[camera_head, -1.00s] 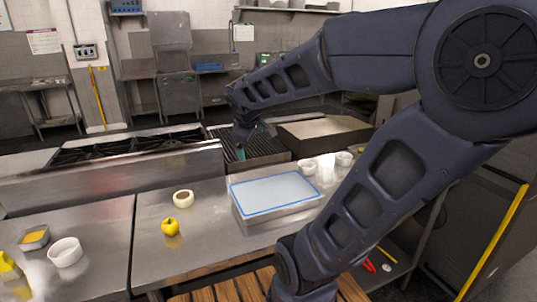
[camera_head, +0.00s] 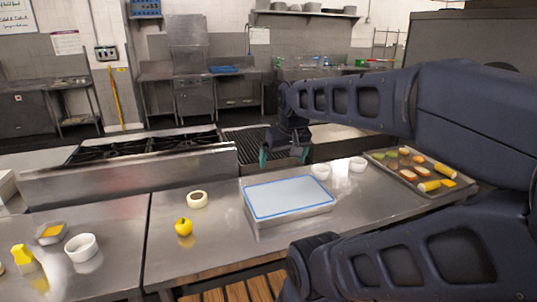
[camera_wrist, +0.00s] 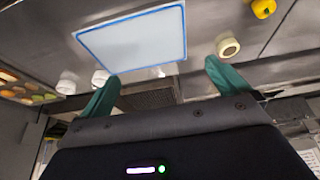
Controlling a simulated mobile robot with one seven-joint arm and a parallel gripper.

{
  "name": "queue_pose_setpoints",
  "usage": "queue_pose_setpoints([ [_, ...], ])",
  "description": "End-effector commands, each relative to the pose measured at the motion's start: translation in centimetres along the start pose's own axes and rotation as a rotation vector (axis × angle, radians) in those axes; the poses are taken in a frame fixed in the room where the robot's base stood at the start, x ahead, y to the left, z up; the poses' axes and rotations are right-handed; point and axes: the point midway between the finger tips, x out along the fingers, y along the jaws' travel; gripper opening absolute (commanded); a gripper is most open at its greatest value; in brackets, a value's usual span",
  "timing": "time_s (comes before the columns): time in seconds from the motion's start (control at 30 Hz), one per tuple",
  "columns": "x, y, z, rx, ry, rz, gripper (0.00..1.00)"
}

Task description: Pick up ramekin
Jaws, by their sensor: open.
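Two small white round dishes that look like ramekins stand on the steel counter beyond the blue-edged container, one nearer (camera_head: 320,171) and one farther right (camera_head: 357,164). They also show at the left of the wrist view, one further left (camera_wrist: 67,82) and one beside my left finger (camera_wrist: 100,77). A larger white ramekin-like bowl (camera_head: 82,247) stands on the left counter. My gripper (camera_head: 284,155) is open and empty, its teal fingers apart, above the back of the counter and left of the two small dishes. The fingers also show in the wrist view (camera_wrist: 162,72).
A blue-edged container (camera_head: 288,196) stands in the middle of the counter. A yellow pepper (camera_head: 184,227) and a cream round item (camera_head: 197,199) stand left of it. A food tray (camera_head: 420,170) lies at the right. A stove (camera_head: 130,171) and grill are behind.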

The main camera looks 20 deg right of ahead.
Motion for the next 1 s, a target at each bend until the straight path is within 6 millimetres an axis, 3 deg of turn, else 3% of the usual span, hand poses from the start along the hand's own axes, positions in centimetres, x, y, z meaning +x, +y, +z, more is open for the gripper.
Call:
queue_pose_setpoints([
  [0.17, 0.5, 0.6, -1.1, 0.041, -0.011, -0.011, 1.00],
  [0.37, 2.4, 2.7, -4.7, 0.197, -0.049, -0.035, 1.00],
  [0.7, 7.8, 7.7, -10.7, 0.502, -0.117, -0.013, 1.00],
  [1.0, 13.7, 12.8, -14.6, 0.761, -0.159, 0.074, 1.00],
])
